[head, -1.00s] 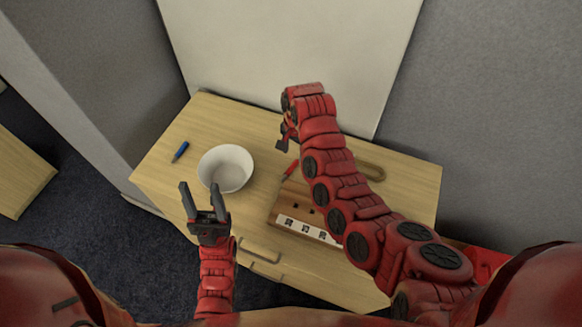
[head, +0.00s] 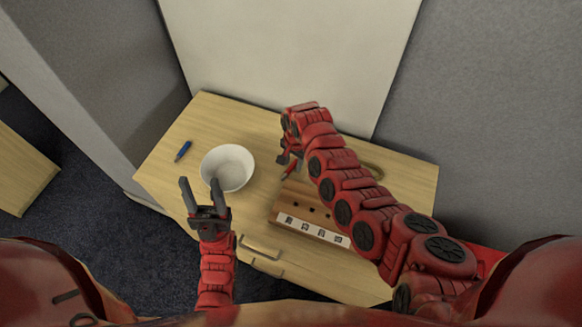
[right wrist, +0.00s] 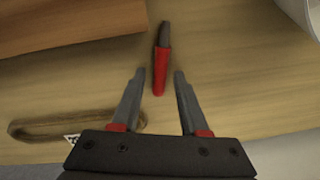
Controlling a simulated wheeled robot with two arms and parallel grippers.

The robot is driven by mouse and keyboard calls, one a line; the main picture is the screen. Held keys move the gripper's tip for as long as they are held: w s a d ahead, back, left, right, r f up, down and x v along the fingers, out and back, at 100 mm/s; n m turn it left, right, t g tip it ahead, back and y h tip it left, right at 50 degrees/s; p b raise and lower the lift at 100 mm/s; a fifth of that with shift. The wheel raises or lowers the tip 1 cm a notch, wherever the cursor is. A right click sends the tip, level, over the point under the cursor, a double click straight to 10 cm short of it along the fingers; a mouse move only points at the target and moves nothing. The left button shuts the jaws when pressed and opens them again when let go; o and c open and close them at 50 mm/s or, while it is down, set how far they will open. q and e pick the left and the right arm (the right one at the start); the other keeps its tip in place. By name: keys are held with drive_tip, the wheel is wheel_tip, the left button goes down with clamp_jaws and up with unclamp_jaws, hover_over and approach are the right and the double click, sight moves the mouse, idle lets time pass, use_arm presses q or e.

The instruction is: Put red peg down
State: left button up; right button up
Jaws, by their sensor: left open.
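In the right wrist view the red peg (right wrist: 160,78) lies between the fingertips of my right gripper (right wrist: 159,74), with a gap on each side. The right gripper (head: 285,158) is open and reaches over the peg from behind in the head view. My left gripper (head: 203,183) is open and empty at the table's front edge, just in front of the white bowl.
The wooden block (head: 295,210) has dark holes and a white marked strip. The white bowl (head: 227,167) is left of the block. A blue peg (head: 183,150) lies at the far left. A loop-shaped wooden piece (right wrist: 60,127) lies at the back right of the table.

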clamp_jaws()
drive_tip(key=shift+r, duration=0.1)
